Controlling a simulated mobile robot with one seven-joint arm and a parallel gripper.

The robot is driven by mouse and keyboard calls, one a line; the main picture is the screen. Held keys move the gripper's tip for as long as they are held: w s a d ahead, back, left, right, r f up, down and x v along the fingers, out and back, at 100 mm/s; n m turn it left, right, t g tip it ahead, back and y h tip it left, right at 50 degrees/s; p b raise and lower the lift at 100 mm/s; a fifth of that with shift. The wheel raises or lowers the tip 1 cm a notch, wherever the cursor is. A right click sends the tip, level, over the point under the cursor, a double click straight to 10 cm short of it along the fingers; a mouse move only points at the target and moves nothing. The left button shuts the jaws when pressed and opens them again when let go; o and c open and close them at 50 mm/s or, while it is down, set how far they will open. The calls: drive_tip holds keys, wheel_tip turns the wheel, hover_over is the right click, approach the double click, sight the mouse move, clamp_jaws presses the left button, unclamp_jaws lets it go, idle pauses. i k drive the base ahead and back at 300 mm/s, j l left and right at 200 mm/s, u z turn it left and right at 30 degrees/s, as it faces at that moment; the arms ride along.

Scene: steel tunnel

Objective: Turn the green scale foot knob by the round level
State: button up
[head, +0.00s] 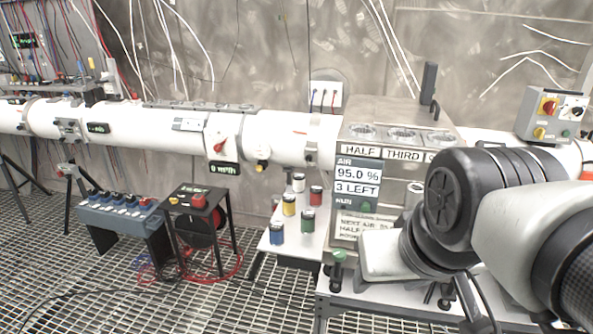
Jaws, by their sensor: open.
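A green knob (338,257) on a dark stem stands at the front left corner of the grey bench (375,301), below the box with the display. My arm reaches in from the right, and the pale body of my gripper (384,258) is just right of the green knob, apart from it in the picture. My gripper is open; its fingertips cannot be made out clearly. I cannot make out the round level or the scale's outline; my arm covers much of the bench there. Small dark parts (437,293) show under my arm.
A steel box (402,110) with a display (357,183) reading 95.0 % and 3 LEFT stands behind my gripper. Left of it, a white shelf (291,240) holds several coloured jars. A white pipe (150,128) runs along the wall. Grating floor at front left is mostly clear, with cables.

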sight(339, 254)
drive_tip(key=j+z, duration=0.5)
drive_tip(key=z, duration=0.2)
drive_tip(key=j+z, duration=0.35)
